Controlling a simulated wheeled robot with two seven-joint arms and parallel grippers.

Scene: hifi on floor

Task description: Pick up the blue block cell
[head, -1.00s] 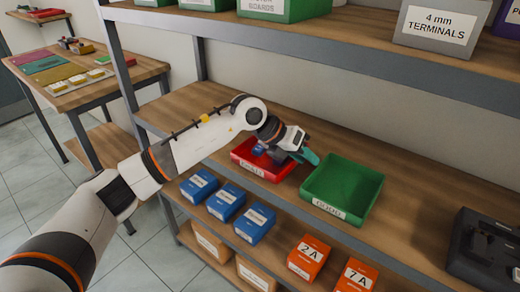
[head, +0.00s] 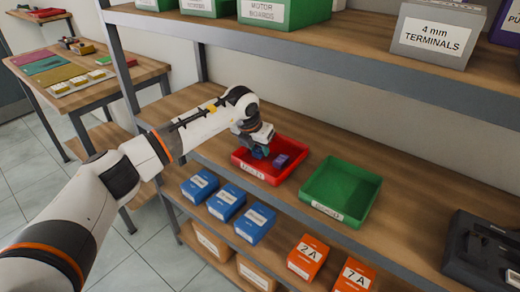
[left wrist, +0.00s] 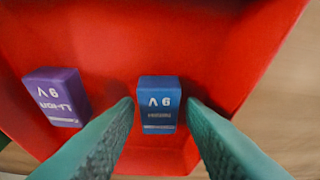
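The blue block cell (left wrist: 158,105) lies in a red tray (head: 243,168), marked "9 V" in the left wrist view. My left gripper (head: 259,154) is down at the left part of the red tray. In the left wrist view my left gripper (left wrist: 160,104) is open, with one teal finger on each side of the blue block and small gaps beside it. In the head view the gripper hides the blue block. A purple block (head: 281,160) lies in the same tray to the right; it also shows in the left wrist view (left wrist: 56,97). My right gripper is not in view.
A green tray (head: 342,190) stands empty right of the red one on the wooden shelf (head: 410,225). A black device (head: 485,250) is at the far right. An upper shelf (head: 300,38) with bins hangs above. Blue boxes (head: 227,202) and orange boxes (head: 308,258) are below.

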